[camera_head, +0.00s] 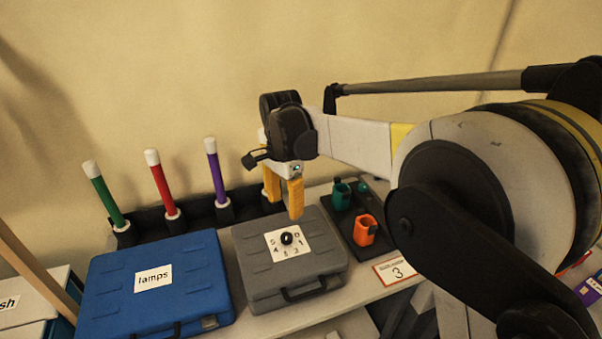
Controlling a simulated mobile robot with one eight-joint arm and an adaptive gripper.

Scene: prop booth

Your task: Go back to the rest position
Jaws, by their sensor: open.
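My gripper (284,192) is at the upper middle, with its yellow fingers pointing down. It is open, and I see nothing between the fingers. It hangs over the back of the grey case (255,289), which has a white dial label with a black knob (287,238). The fingers look above the case; whether they touch anything behind it cannot be told. My arm reaches in from the right and hides much of that side.
A blue case (205,262) labelled "lamps" lies left of the grey case. Green (104,195), red (161,184) and purple (217,172) sticks stand in a dark rack behind. A dark tray (385,247) right of the grey case holds teal (341,196) and orange (365,230) holders. A "3" card (397,269) lies in front.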

